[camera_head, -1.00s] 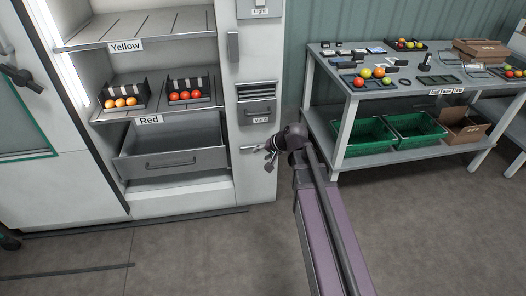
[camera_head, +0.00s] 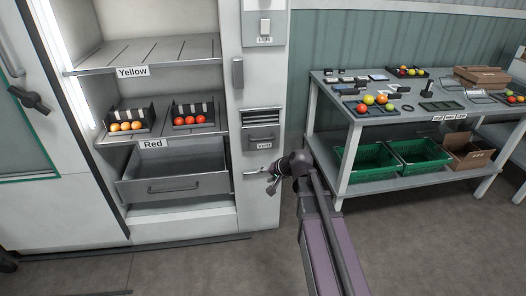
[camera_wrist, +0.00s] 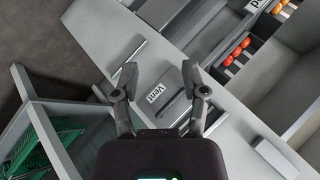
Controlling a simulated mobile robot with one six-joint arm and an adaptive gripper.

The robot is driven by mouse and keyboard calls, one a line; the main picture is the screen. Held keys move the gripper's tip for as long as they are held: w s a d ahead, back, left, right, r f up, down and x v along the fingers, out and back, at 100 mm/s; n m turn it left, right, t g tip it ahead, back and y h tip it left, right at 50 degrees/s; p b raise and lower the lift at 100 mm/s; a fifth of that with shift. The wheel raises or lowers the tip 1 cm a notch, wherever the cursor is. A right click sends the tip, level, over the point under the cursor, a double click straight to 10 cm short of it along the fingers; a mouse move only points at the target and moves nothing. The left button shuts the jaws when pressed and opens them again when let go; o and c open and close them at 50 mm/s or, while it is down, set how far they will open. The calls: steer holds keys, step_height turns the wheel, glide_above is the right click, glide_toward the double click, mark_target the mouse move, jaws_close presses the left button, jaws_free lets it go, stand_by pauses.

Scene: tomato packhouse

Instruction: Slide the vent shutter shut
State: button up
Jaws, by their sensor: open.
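The vent shutter (camera_head: 262,138) is a grey plate with a handle on the white cabinet column, just above the "Vent" label (camera_head: 264,146). Dark vent slats (camera_head: 262,117) show uncovered above it. My gripper (camera_head: 270,181) is in front of the column, below the label and apart from the shutter in the picture. In the wrist view, my open gripper (camera_wrist: 162,75) has its fingers apart, with the label (camera_wrist: 157,93) and the shutter plate (camera_wrist: 172,82) between them. The right finger hides part of the vent area. Nothing is held.
Cabinet shelves hold tomatoes above an open drawer (camera_head: 172,188). A grey table (camera_head: 345,140) with green crates stands close on the right.

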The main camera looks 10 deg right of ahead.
steer(key=w+d+f+m+t+y+b, duration=0.1)
steer(key=w+d+m+t+b, duration=0.15)
steer(key=w+b, duration=0.4)
steer(key=m+t+h+b, duration=0.1)
steer(key=m+t+b, duration=0.2)
steer(key=m+t, duration=0.35)
glide_toward(263, 140)
steer(key=s, duration=0.1)
steer(key=s+d+r, duration=0.1)
steer(key=shift+s+d+r+g, duration=0.1)
steer(key=shift+s+d+g, duration=0.2)
steer(key=shift+g, duration=0.1)
steer(key=shift+w+a, duration=0.1)
steer(key=shift+w, duration=0.05)
steer(key=b+x, duration=0.2)
steer(key=x, duration=1.1)
steer(key=shift+w+a, duration=0.1)
steer(key=shift+w, duration=0.1)
jaws_close()
